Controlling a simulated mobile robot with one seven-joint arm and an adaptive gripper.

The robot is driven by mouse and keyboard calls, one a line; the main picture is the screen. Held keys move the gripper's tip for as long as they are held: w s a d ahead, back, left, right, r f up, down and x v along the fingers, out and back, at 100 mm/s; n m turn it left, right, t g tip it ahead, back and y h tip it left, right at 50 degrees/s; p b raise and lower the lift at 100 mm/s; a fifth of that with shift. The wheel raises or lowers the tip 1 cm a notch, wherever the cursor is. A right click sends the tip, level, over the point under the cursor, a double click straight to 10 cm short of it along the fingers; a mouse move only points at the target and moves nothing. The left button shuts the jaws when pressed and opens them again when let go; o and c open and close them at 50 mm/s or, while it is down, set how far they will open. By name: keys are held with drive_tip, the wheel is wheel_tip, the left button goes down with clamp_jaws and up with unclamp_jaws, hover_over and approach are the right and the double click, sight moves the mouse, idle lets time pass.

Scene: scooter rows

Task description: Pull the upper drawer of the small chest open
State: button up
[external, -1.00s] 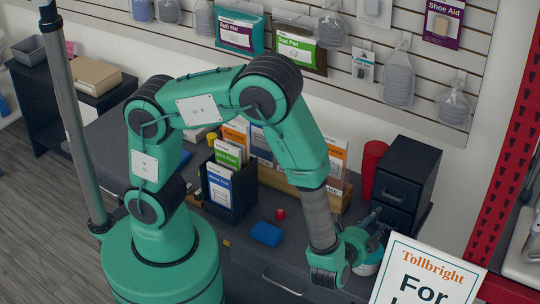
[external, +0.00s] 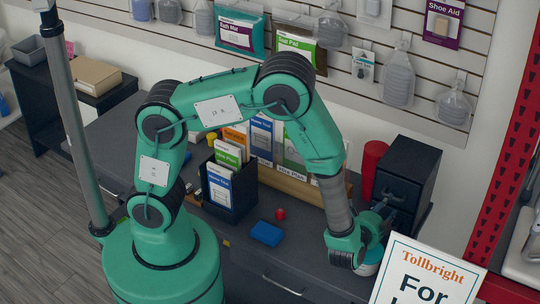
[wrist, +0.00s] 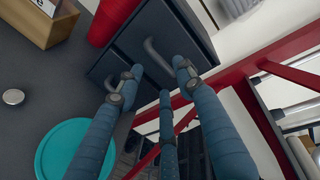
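The small dark chest (external: 412,164) stands at the right end of the counter, its drawer fronts facing my arm. The upper drawer (external: 397,190) looks shut; the lower front is partly hidden by my gripper. My gripper (external: 384,207) is close in front of the chest. In the wrist view, the chest (wrist: 185,25) fills the top middle, with a curved grey handle (wrist: 157,54) on its front. My gripper's fingers (wrist: 158,70) are spread, with the handle showing between the two outer tips. I cannot tell whether they touch it.
A red cylinder (external: 373,168) stands left of the chest. A teal round object (wrist: 76,150) lies below my fingers in the wrist view. A Tollbright sign (external: 428,275) stands in front. A blue block (external: 266,233) and small red object (external: 280,214) lie on the counter.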

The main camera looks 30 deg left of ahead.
sight(390, 202)
drive_tip(key=shift+x, duration=2.1)
clamp_jaws()
